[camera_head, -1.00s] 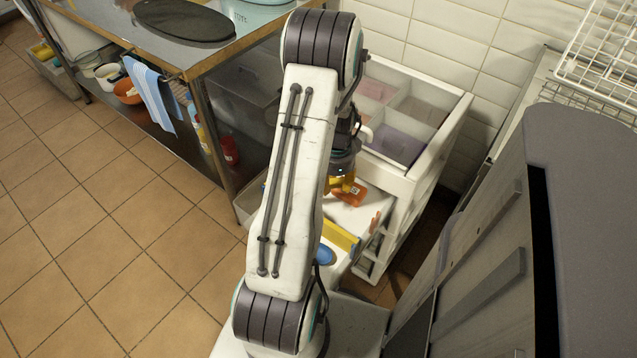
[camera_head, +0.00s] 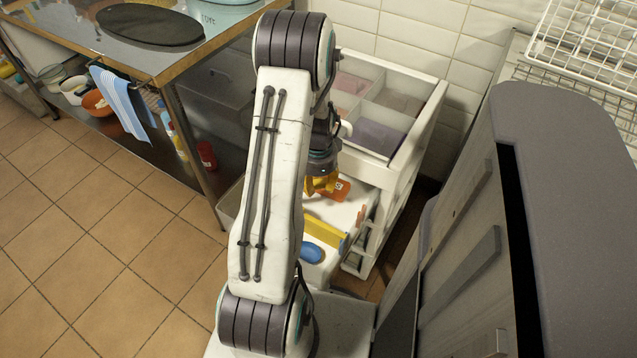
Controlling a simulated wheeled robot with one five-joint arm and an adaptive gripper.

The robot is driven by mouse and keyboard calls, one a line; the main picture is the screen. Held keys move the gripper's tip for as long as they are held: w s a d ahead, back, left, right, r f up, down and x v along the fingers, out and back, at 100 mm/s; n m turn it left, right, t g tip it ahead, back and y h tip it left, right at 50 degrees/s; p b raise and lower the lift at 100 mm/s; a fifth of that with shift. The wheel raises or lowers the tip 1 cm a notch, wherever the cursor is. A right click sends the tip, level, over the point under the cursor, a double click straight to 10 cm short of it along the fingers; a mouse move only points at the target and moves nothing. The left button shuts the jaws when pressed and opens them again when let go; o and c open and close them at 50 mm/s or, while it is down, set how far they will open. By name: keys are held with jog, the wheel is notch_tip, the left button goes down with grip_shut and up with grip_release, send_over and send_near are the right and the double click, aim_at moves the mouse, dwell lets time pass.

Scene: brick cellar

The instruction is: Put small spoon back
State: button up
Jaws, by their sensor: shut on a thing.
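My gripper (camera_head: 321,185), with yellow fingers, hangs above the white surface in front of the drawer unit, partly behind my arm. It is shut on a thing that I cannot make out. No small spoon can be told apart in this view. An open white drawer (camera_head: 416,139) with several compartments tops the unit just behind and to the right of my gripper. A purple lining (camera_head: 377,137) shows in its nearest compartment. An orange object with a pale label (camera_head: 339,190) is right beside the fingers; whether they touch is unclear.
A yellow bar (camera_head: 327,230) and a blue oval (camera_head: 313,252) lie near the white surface's front. A steel-legged table (camera_head: 190,62) stands at the left, with a striped towel (camera_head: 119,101). A grey panelled body fills the right. Tiled floor at left is clear.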

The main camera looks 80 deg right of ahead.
jog(key=shift+f, duration=0.1)
jog(key=o, duration=1.1)
jog(key=shift+o, duration=0.2)
jog(key=shift+r+p, duration=0.55)
notch_tip(320, 180, up, 12)
jog(key=p, duration=0.2)
jog(key=shift+a, duration=0.15)
jog(key=shift+s+r, duration=0.1)
